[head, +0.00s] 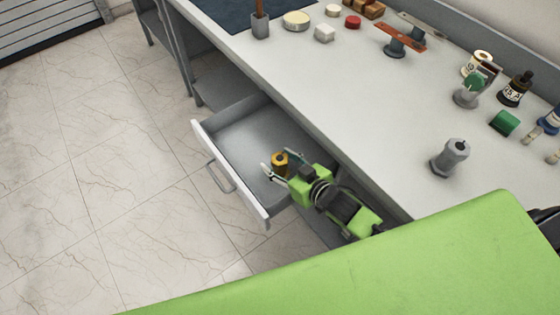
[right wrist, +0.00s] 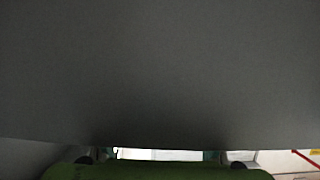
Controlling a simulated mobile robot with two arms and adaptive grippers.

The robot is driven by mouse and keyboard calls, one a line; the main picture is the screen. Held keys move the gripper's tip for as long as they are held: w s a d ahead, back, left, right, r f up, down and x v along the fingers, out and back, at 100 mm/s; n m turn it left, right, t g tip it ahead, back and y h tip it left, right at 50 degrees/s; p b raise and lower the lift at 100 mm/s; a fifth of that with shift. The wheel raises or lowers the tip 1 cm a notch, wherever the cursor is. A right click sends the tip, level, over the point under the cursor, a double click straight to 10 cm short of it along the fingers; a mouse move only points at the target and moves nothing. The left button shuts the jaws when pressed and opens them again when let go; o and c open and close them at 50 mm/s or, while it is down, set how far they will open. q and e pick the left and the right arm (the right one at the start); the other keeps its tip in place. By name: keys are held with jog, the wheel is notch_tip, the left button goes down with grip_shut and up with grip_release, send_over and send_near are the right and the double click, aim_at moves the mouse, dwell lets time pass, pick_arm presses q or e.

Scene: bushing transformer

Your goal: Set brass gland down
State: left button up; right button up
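The brass gland (head: 280,160) is a small golden cylinder with a dark top. In the head view it stands upright in the open grey drawer (head: 235,140), toward its right side. My right gripper (head: 279,162) reaches into the drawer from the lower right. Its fingers look spread, one on each side of the gland, with a gap visible; contact cannot be made out. In the right wrist view a dark grey surface fills most of the picture and the gland does not show. My left gripper is not in view.
The drawer's front wall (head: 228,172) and the workbench (head: 330,85) edge lie close around my right arm. A grey bushing (head: 451,157) stands on the bench, with several bottles and parts beyond. The drawer's left part is empty.

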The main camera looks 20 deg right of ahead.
jog(key=shift+r, duration=0.15)
jog(key=v, duration=1.2)
